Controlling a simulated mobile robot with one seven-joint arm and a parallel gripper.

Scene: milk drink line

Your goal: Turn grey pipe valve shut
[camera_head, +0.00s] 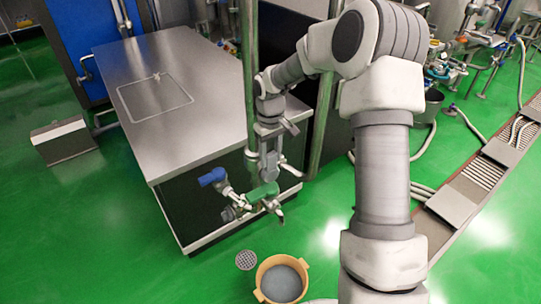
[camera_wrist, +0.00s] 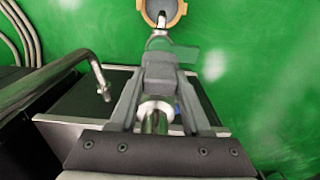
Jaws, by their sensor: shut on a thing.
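The grey pipe valve (camera_wrist: 160,70) is between my fingers in the wrist view, where a grey block shows at their tips. My gripper (camera_head: 268,163) is shut on it, low at the near end of the steel table. The fingers and wrist hide much of the valve, so the exact angle of its handle cannot be told. A shiny metal pipe (camera_wrist: 155,115) shows between the finger bases. A green valve handle (camera_head: 262,192) is just below my gripper, and a blue valve handle (camera_head: 212,176) is to its left.
The steel-topped table (camera_head: 150,75) stands behind the valves. A vertical pipe (camera_head: 249,80) rises close beside my arm. A tan-rimmed bucket (camera_head: 282,280) and a floor drain (camera_head: 245,260) are below. Open green floor lies to the left.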

